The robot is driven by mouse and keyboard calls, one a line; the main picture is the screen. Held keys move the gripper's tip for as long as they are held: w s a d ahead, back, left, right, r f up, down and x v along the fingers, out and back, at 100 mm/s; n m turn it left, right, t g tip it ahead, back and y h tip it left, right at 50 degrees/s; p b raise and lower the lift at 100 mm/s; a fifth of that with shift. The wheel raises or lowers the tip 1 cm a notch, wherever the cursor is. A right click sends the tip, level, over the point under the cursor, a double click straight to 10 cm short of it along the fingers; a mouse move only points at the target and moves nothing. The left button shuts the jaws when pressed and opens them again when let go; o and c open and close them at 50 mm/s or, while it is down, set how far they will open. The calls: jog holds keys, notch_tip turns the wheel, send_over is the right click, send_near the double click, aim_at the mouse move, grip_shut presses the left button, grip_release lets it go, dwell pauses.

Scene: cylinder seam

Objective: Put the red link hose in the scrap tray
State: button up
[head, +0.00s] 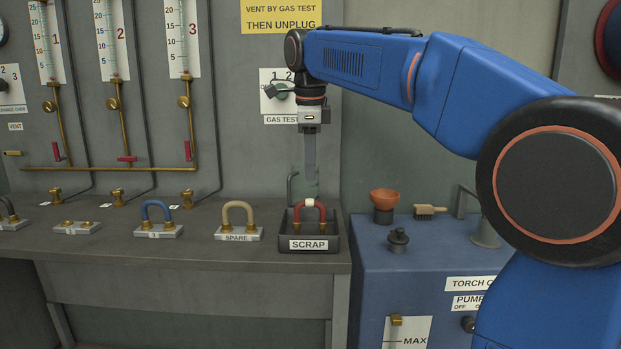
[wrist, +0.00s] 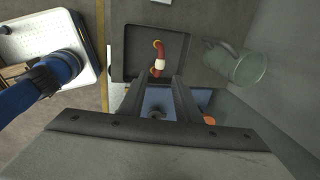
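The red link hose (head: 324,215) is an arch with a white band at its top and brass ends. It stands upright in the black scrap tray (head: 333,243), behind the SCRAP label. In the wrist view the hose (wrist: 162,52) lies inside the tray (wrist: 130,41), with its white band near my fingertips. My gripper (head: 311,178) points down just above the hose. In the wrist view my gripper (wrist: 156,80) shows its two fingers apart with nothing clearly between them. The fingers overlap the near part of the tray.
Left along the bench are the tan SPARE hose (head: 238,212), a blue hose (head: 157,209) and an empty fitting plate (head: 78,228). A blue cabinet (head: 400,270) with an orange funnel (head: 384,198) and brush (head: 430,210) is at right.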

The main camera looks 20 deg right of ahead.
jog(key=shift+r, duration=0.3)
jog(key=shift+s, duration=0.15)
jog(key=s+d+f+n+t, duration=0.1)
jog(key=s+d+f+n, duration=0.1)
jog(key=s+f+n, duration=0.5)
jog(key=s+d+f+n+t, duration=0.1)
jog(key=s+d+f+n, duration=0.2)
jog(key=s+f+n, duration=0.4)
jog(key=s+d+f+n, duration=0.2)
jog(key=s+f+n, duration=0.5)
jog(key=s+f, duration=1)
jog(key=shift+d+f+n+t+y, duration=0.25)
jog(key=shift+f+n+t+y, duration=0.05)
jog(key=shift+t, duration=0.1)
